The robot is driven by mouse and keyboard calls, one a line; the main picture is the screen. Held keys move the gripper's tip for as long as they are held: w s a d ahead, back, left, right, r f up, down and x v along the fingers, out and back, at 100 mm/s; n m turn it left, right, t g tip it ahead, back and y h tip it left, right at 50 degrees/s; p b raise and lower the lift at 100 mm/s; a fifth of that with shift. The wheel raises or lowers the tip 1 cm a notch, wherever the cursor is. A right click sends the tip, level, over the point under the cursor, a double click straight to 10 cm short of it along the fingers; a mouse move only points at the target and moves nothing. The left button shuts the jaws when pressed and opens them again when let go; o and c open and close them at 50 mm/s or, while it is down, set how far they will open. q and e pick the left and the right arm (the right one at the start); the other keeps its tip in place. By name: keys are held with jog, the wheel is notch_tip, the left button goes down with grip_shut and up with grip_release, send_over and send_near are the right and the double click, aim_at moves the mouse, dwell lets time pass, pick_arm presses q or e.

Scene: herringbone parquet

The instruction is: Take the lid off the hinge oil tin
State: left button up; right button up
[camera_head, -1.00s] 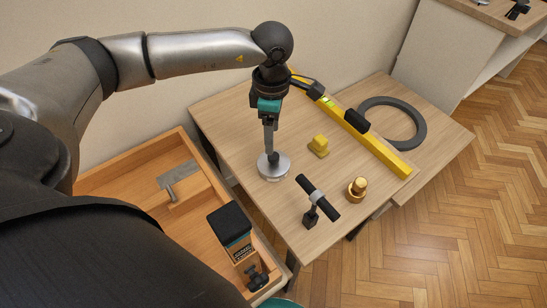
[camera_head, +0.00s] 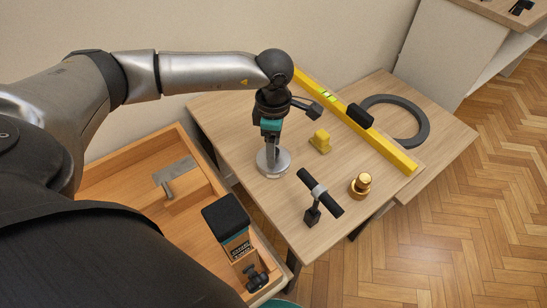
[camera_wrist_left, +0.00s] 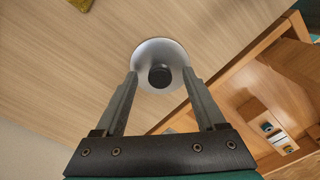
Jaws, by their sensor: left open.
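A low round silver tin (camera_head: 273,165) stands on the wooden table near its left edge. It has a pale metal lid with a dark round knob in the middle; no label on it can be read. In the left wrist view the lid (camera_wrist_left: 147,55) and its knob (camera_wrist_left: 160,76) show from above. My left gripper (camera_head: 271,153) points down over the tin. In the left wrist view the open fingers (camera_wrist_left: 160,73) stand on either side of the knob, apart from it. The fingers partly hide the knob in the head view. My right gripper is out of view.
An open drawer (camera_head: 108,186) at left holds a metal-bladed tool (camera_head: 176,172) and a black-topped box (camera_head: 227,217).

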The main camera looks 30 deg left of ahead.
pick_arm(q)
jog(key=shift+f, duration=0.15)
grip_shut()
dwell(0.5)
